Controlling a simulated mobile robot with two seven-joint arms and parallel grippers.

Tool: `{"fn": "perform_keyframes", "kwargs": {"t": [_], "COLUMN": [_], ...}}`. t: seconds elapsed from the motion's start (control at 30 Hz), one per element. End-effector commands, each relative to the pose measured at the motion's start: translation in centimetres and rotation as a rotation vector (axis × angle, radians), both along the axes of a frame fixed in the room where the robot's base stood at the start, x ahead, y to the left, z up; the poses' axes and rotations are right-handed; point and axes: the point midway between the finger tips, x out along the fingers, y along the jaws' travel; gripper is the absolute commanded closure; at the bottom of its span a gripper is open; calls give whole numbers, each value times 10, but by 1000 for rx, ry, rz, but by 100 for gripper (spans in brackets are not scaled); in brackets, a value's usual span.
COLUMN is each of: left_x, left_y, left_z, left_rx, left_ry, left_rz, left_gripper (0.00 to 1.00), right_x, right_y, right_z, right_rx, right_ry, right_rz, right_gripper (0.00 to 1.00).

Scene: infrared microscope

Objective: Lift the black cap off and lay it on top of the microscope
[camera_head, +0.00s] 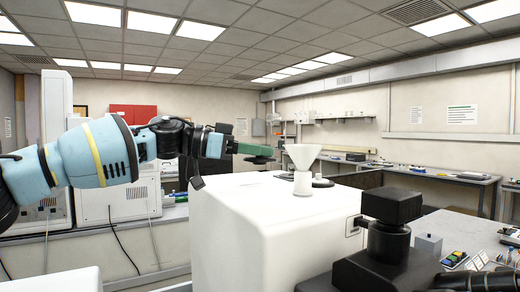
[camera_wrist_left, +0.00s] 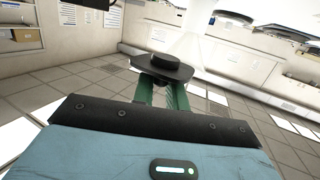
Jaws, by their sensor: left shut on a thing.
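My left gripper (camera_head: 258,151) reaches in from the left, above the left part of the white microscope's top (camera_head: 265,195). Its green fingers are shut on the black cap, a wide dark disc with a round raised middle, seen in the left wrist view (camera_wrist_left: 162,66). In the head view the cap is only a thin dark edge (camera_head: 260,160) by the fingertips, held clear of the microscope top. A white funnel (camera_head: 303,158) stands on the microscope, right of the gripper. A flat dark round piece (camera_head: 322,183) lies beside the funnel's base. My right gripper is not in view.
A black blocky unit (camera_head: 391,206) stands at the microscope's right front. A small grey box (camera_head: 428,243) and colored items (camera_head: 455,259) lie on the bench to the right. White instruments (camera_head: 118,199) stand behind my left arm. The left part of the microscope top is bare.

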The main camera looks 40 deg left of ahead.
Motion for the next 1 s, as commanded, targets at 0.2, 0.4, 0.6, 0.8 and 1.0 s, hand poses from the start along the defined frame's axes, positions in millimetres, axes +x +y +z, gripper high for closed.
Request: {"fn": "perform_keyframes", "kwargs": {"t": [0.2, 0.4, 0.6, 0.8, 1.0], "left_x": [-1, 0, 0, 0, 0], "left_y": [-1, -1, 0, -1, 0], "left_z": [2, 0, -12, -29, -46], "left_rx": [0, -1, 0, 0, -1], "left_ry": [-1, -1, 0, 0, -1], "left_rz": [-1, -1, -1, -2, 0], "left_gripper": [100, 100, 100, 100, 100], "right_x": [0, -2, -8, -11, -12], "right_y": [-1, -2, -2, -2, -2], "right_z": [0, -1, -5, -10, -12], "right_rx": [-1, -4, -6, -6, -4], "right_ry": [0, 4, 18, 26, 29], "right_rz": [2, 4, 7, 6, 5], "right_gripper": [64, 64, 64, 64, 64]}}
